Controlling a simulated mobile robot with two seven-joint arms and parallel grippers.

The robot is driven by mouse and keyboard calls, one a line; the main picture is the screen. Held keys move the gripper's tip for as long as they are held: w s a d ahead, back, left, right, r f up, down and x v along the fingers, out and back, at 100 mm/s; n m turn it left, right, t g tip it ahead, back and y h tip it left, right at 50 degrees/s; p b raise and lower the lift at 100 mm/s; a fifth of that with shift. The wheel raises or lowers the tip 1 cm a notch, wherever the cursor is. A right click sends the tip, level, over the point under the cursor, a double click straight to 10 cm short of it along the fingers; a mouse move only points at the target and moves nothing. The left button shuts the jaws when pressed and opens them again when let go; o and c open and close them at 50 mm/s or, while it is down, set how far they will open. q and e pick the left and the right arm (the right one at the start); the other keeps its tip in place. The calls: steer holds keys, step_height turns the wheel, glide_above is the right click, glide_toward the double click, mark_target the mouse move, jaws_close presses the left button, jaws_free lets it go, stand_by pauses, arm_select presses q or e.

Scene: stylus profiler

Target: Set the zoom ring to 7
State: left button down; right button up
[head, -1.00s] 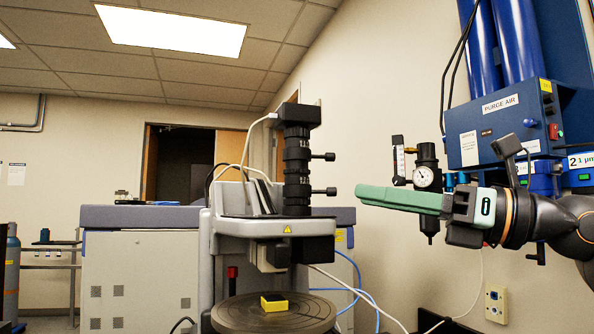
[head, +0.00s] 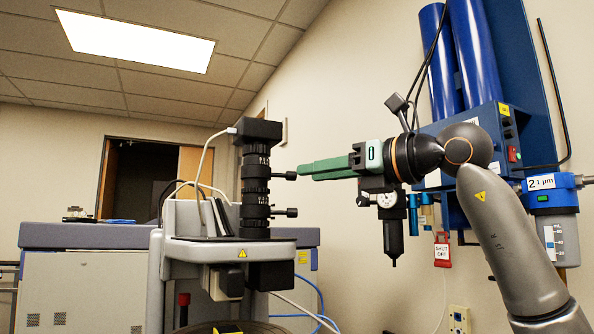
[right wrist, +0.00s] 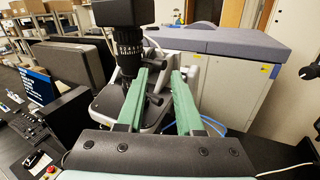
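The black zoom tube (head: 256,185) stands upright on the profiler and carries stacked rings. Two pegs stick out to its right, an upper peg (head: 284,175) and a lower peg (head: 286,212). I cannot tell which ring is the zoom ring, and its markings are too small to read. My right gripper (head: 300,170), with green fingers, points left at the tube, its tips close to the upper peg's end. In the right wrist view the fingers (right wrist: 161,72) are apart, with the tube (right wrist: 129,45) ahead and slightly left. Contact with a peg cannot be told. My left gripper is out of view.
The grey profiler body (head: 225,250) spreads below the tube. A gauge and regulator (head: 390,222) hang on the wall under my right gripper, beside the blue purge air unit (head: 470,150). A monitor (right wrist: 75,70) stands left in the wrist view. Open air lies right of the tube.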

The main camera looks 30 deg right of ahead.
mark_target(295, 175)
steer(key=shift+p+x, duration=0.4)
steer(key=shift+x, duration=1.95)
jaws_close()
